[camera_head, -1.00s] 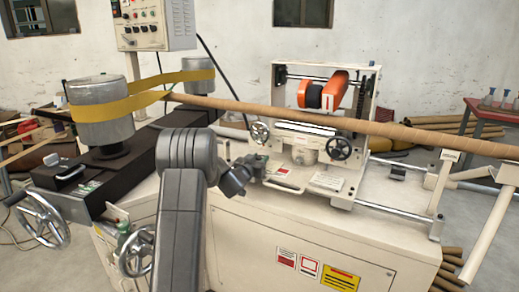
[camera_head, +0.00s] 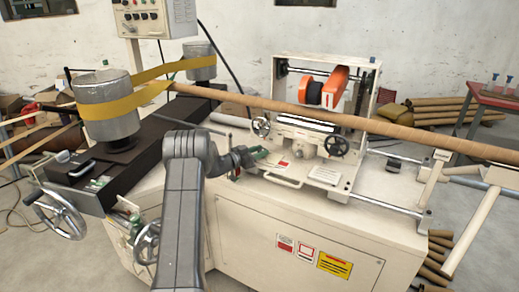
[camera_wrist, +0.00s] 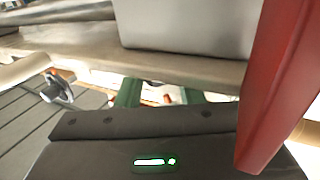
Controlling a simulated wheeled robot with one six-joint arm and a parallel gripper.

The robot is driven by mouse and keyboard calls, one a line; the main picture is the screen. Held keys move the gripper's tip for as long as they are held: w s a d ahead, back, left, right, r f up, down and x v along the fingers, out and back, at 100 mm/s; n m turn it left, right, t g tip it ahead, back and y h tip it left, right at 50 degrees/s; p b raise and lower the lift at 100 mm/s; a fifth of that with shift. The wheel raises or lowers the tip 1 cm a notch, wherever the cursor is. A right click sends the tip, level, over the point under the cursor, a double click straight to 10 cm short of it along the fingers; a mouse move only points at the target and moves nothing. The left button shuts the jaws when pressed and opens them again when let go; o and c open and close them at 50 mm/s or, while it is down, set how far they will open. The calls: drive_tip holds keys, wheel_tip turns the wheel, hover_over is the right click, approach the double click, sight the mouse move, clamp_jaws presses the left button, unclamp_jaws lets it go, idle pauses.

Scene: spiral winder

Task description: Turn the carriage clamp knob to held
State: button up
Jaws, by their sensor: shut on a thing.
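My gripper (camera_head: 258,156) is at the front left of the machine's carriage (camera_head: 304,139), low over the cream bed. In the wrist view its dark body and green fingers (camera_wrist: 163,95) reach toward the carriage's underside. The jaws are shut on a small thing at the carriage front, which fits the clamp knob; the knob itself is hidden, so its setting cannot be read. A large red part (camera_wrist: 275,85) stands close to the camera at the right of the wrist view; I cannot tell what it belongs to.
A cream handle (camera_head: 282,181) and printed cards (camera_head: 325,174) lie just right of my gripper. A long brown tube (camera_head: 390,130) crosses above the carriage. Steel drums with a yellow belt (camera_head: 155,85) stand at left.

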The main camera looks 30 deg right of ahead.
drive_tip(key=shift+m+g, duration=0.6)
drive_tip(key=shift+g, duration=0.3)
drive_tip(key=o, duration=1)
drive_tip(key=shift+w, duration=0.1)
drive_tip(key=a+b, duration=0.1)
drive_tip(key=a, duration=1.3)
drive_tip(key=shift+w+b, duration=0.35)
drive_tip(key=shift+w, duration=0.05)
drive_tip(key=shift+d, duration=0.15)
drive_tip(key=d, duration=0.4)
drive_tip(key=d+p, duration=0.1)
drive_tip(key=d, duration=0.4)
drive_tip(key=s+d+p, duration=0.1)
drive_tip(key=d, duration=0.3)
drive_tip(key=shift+d, duration=0.35)
drive_tip(key=shift+w+a, duration=0.1)
